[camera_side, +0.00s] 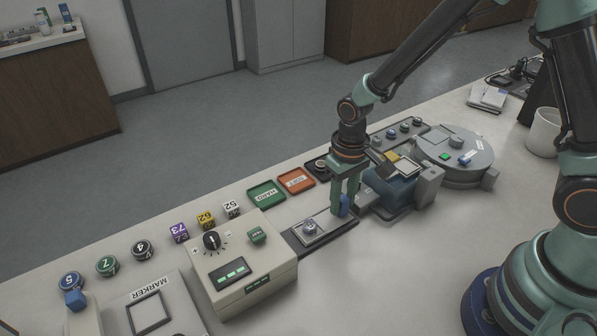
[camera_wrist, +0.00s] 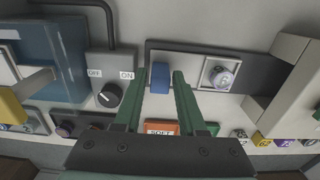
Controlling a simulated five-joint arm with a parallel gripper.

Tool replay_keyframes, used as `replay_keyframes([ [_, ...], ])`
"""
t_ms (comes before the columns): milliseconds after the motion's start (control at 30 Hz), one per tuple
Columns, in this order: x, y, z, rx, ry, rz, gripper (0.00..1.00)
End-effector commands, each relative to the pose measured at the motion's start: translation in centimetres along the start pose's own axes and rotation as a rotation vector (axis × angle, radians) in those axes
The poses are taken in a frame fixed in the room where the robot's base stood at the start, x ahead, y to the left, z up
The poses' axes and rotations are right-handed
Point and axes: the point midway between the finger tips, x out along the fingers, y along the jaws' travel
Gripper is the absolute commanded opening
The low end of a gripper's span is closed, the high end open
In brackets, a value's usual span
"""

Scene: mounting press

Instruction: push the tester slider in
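The tester is a beige box (camera_side: 240,264) with a black dial, left of centre in the side view. Its slider, a dark flat tray (camera_side: 293,243), sticks out from the box's right side. A small puck (camera_side: 310,227) sits in a pale square on the tray and also shows in the wrist view (camera_wrist: 221,77). A blue handle (camera_side: 344,205) stands at the tray's outer end. My gripper (camera_side: 343,207) is down at this handle. In the wrist view my green fingers (camera_wrist: 159,78) stand on either side of the blue handle (camera_wrist: 160,77), with gaps visible.
The blue and grey press (camera_side: 395,192) stands close to the right of my gripper. Green (camera_side: 267,194) and orange (camera_side: 296,181) trays lie behind. Several numbered pucks and cubes (camera_side: 206,221) lie behind the tester. The counter in front of the slider is clear.

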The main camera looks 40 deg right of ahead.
Motion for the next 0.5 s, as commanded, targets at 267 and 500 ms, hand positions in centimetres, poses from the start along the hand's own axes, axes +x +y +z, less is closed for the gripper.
replay_keyframes([
  [267, 0.34, 0.00, 0.00, 0.000, 0.000, 0.000, 0.40],
  [500, 0.31, 0.00, 0.00, 0.000, 0.000, 0.000, 0.00],
])
